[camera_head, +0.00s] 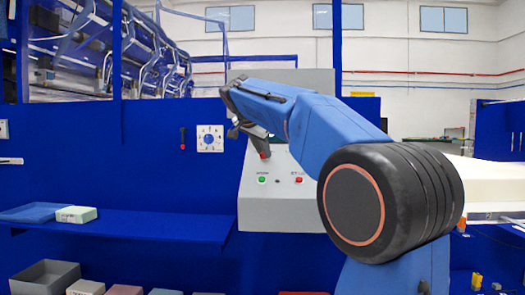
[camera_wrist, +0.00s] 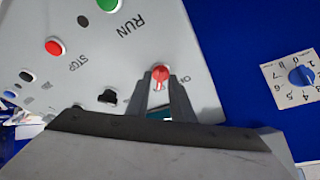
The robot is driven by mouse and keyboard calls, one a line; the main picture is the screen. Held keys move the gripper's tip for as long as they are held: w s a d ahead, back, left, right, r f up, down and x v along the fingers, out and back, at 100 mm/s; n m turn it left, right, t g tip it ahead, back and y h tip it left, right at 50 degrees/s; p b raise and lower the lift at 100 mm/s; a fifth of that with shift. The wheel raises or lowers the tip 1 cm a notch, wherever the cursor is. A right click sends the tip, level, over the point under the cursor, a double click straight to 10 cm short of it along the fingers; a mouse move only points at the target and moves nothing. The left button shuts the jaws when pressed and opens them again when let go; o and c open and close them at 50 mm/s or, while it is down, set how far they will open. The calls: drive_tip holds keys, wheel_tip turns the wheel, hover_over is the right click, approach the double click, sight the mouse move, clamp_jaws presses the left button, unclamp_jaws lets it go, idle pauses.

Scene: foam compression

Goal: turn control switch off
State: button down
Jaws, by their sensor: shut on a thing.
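The control switch is a small lever with a red tip (camera_wrist: 160,73) on the sloped face of a grey control box (camera_head: 308,187). Its red tip (camera_head: 265,155) also shows in the head view, just below my gripper (camera_head: 259,143). In the wrist view my gripper (camera_wrist: 161,82) has one finger on each side of the lever and is shut on it. The fingers hide part of the lever's base. A small label beside it seems to read ON.
The box also carries a green RUN button (camera_wrist: 107,4), a red STOP button (camera_wrist: 53,46) and a black knob (camera_wrist: 108,97). A dial with a blue knob (camera_head: 210,138) is on the blue wall to the left. A blue shelf (camera_head: 150,224) juts out below it.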

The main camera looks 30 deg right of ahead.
drive_tip(key=shift+n, duration=0.3)
drive_tip(key=n+t, duration=0.1)
drive_tip(key=n, duration=0.2)
drive_tip(key=shift+s+d, duration=0.1)
drive_tip(key=shift+s, duration=0.05)
drive_tip(key=n+y, duration=0.1)
drive_tip(key=n, duration=0.1)
drive_tip(key=n+t, duration=0.1)
drive_tip(key=n, duration=0.2)
drive_tip(key=shift+d+y, duration=0.1)
drive_tip(key=shift+y, duration=0.3)
drive_tip(key=n+t+y, duration=0.1)
drive_tip(key=n, duration=0.3)
drive_tip(key=shift+d+n+y, duration=0.1)
drive_tip(key=shift+n+y, duration=0.8)
drive_tip(key=shift+n, duration=1.3)
drive_tip(key=c, duration=1.9)
unclamp_jaws()
